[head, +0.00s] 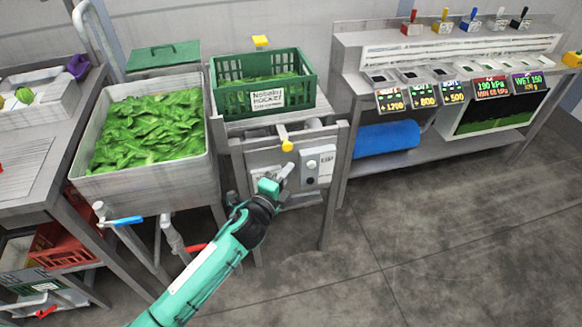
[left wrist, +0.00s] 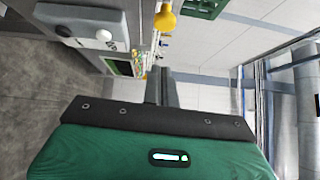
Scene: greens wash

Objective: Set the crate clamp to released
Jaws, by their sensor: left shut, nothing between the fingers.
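The green crate (head: 258,92) of leaves sits on a grey metal stand (head: 238,140). A yellow-knobbed lever (head: 287,146), which looks like the crate clamp's handle, sticks out from the stand's front below the crate. The knob also shows at the top of the left wrist view (left wrist: 164,18). My left gripper (head: 285,170) is shut and empty, just below and in front of the knob, apparently apart from it. Its narrow fingers (left wrist: 160,88) point toward the stand. A label behind the gripper is partly hidden. My right gripper is not in view.
A grey control box (head: 317,165) with a white and a dark button is just right of the gripper. A sink (head: 82,150) full of leaves stands left. A bench (head: 440,153) with displays and a blue roll (head: 385,139) stands right. The floor in front is clear.

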